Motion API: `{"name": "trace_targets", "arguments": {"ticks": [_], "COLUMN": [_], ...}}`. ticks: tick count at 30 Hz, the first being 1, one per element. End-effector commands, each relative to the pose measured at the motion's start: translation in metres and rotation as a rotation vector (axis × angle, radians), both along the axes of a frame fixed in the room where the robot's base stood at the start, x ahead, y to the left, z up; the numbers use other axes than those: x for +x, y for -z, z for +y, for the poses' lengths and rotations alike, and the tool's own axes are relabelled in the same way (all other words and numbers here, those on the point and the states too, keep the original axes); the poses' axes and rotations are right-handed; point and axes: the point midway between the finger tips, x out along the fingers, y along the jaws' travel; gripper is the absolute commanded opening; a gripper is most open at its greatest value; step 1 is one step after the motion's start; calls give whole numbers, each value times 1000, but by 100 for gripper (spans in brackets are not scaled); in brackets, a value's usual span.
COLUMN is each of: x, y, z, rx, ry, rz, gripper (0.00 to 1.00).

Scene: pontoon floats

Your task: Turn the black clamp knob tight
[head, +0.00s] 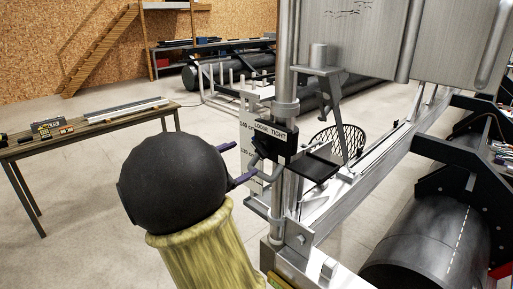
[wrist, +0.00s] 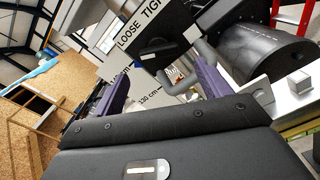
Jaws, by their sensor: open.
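The black clamp block (head: 277,138) with its white LOOSE TIGHT label sits on the grey upright post. In the wrist view, a dark rounded knob shape (wrist: 155,47) shows just below the label (wrist: 140,22). A bent grey bar (wrist: 180,86) stands in front of it, close to the right finger. My gripper (head: 246,159) has purple fingers spread on the near left side of the clamp. In the wrist view, my gripper (wrist: 160,74) is open, with the grey bar between its fingers. I cannot tell whether a finger touches the bar.
A white measuring board (head: 246,135) stands behind the clamp. A black plate (head: 312,168) juts out to its right. A wooden table (head: 90,129) is at the left, and a large black float (head: 425,245) lies at lower right. Floor is clear between table and frame.

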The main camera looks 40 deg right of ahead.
Motion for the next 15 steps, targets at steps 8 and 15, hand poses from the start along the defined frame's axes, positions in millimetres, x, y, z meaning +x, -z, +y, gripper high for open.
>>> {"name": "trace_targets", "arguments": {"ticks": [8, 15], "x": [3, 5], "y": [-3, -1], "z": [-49, -68], "rx": [0, 0], "ry": [4, 1], "rz": [1, 0], "gripper": [76, 76]}}
